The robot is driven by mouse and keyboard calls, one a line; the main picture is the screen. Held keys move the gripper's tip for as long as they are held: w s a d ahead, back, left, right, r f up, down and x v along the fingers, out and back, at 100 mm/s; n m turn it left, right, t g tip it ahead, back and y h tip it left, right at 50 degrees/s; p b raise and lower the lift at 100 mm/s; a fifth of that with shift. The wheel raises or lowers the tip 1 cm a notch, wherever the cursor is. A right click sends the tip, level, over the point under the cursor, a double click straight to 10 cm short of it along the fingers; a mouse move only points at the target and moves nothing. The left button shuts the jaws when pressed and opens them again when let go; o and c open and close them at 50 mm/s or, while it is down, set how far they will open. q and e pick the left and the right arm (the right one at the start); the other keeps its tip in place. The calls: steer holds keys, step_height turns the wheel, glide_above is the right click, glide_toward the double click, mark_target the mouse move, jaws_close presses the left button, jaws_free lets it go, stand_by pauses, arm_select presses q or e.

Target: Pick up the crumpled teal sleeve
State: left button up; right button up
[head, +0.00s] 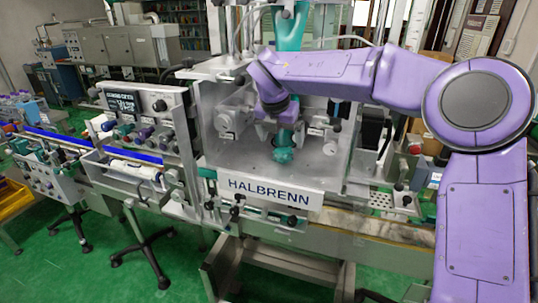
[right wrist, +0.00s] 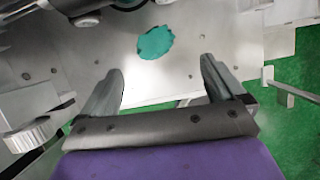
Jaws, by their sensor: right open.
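The crumpled teal sleeve (head: 283,155) lies on the pale metal floor inside the machine's open bay. It also shows in the right wrist view (right wrist: 155,42) as a small ragged teal patch beyond the fingers. My right gripper (right wrist: 162,66) is open, with its two dark fingers spread wide and nothing between them. The sleeve lies ahead of the gap between the fingertips, apart from them. In the head view my purple right arm reaches into the bay from the right, and the wrist hides part of the bay's inside. My left gripper is not in view.
The bay of the grey machine (head: 215,150) has side walls and a front plate marked HALBRENN (head: 276,192). Teal tubing (head: 291,32) hangs above. A control panel (head: 150,112) with coloured knobs and a white roll (head: 135,170) are at the left. A knob (right wrist: 28,135) sits left of the fingers.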

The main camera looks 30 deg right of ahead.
mark_target(282, 150)
steer(key=p+x, duration=0.1)
steer(key=x, duration=0.1)
steer(key=p+x, duration=0.2)
steer(key=x, duration=0.1)
steer(key=shift+w+d+r, duration=0.15)
steer(key=shift+w+d, duration=0.05)
steer(key=shift+w, duration=0.2)
steer(key=shift+a+p+x, duration=0.25)
steer(key=shift+p+x, duration=0.15)
steer(key=shift+x, duration=0.8)
steer(key=shift+d+f, duration=0.15)
steer(key=shift+f, duration=0.15)
steer(key=c, duration=1.1)
